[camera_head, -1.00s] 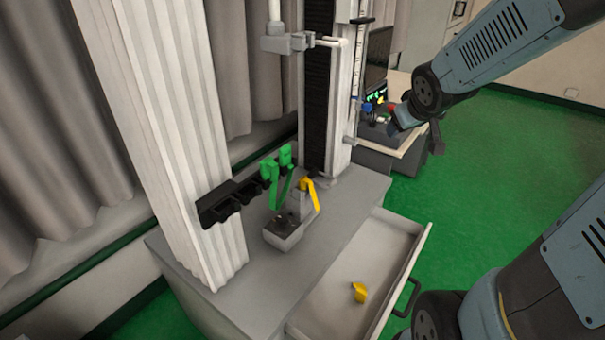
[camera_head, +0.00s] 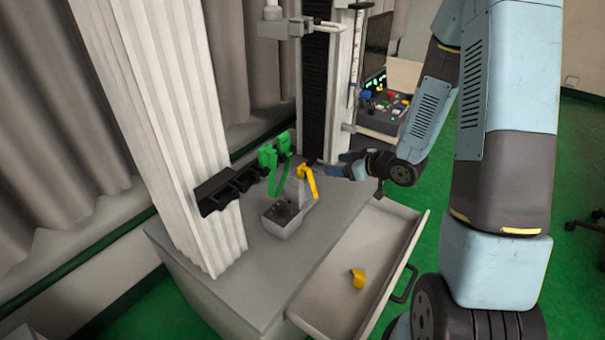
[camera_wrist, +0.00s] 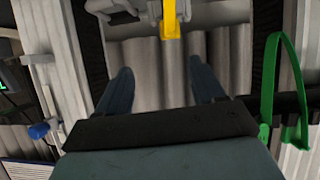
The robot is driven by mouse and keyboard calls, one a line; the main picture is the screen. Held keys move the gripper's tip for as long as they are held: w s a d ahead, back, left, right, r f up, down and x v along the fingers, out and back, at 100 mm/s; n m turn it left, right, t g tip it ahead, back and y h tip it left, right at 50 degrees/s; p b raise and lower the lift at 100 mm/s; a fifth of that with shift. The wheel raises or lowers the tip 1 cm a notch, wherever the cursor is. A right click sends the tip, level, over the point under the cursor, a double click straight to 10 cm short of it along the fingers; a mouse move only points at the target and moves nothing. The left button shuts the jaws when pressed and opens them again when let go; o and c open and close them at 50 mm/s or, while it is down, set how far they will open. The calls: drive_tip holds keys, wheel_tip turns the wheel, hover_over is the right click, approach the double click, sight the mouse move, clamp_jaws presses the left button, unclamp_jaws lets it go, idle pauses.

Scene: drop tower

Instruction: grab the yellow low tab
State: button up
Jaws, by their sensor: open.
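A yellow tab (camera_head: 308,181) stands at the right side of a small grey block-like device (camera_head: 285,217) on the bench, below the tower. A yellow piece also shows at the top edge of the wrist view (camera_wrist: 170,20), beyond and between my fingers; I take it for the same tab. A second, smaller yellow piece (camera_head: 357,278) lies in the open drawer. My gripper (camera_head: 345,168) is to the right of the tab in the head view, apart from it. Its two fingers (camera_wrist: 160,75) are spread with nothing between them.
A green loop-shaped handle (camera_head: 275,165) hangs on a black rack (camera_head: 225,190) left of the tab; it shows at right in the wrist view (camera_wrist: 272,85). The open drawer (camera_head: 350,315) juts out in front of the bench. A control box (camera_head: 390,112) stands behind.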

sight(303, 167)
drive_tip(key=shift+y, duration=0.5)
drive_tip(key=x, duration=0.5)
drive_tip(key=s+x, duration=0.1)
drive_tip(key=x, duration=0.3)
drive_tip(key=f+x, duration=0.1)
drive_tip(key=x, duration=0.4)
drive_tip(key=shift+a+f, duration=0.15)
drive_tip(key=shift+a, duration=0.3)
drive_tip(key=c, duration=1)
drive_tip(key=shift+c, duration=0.2)
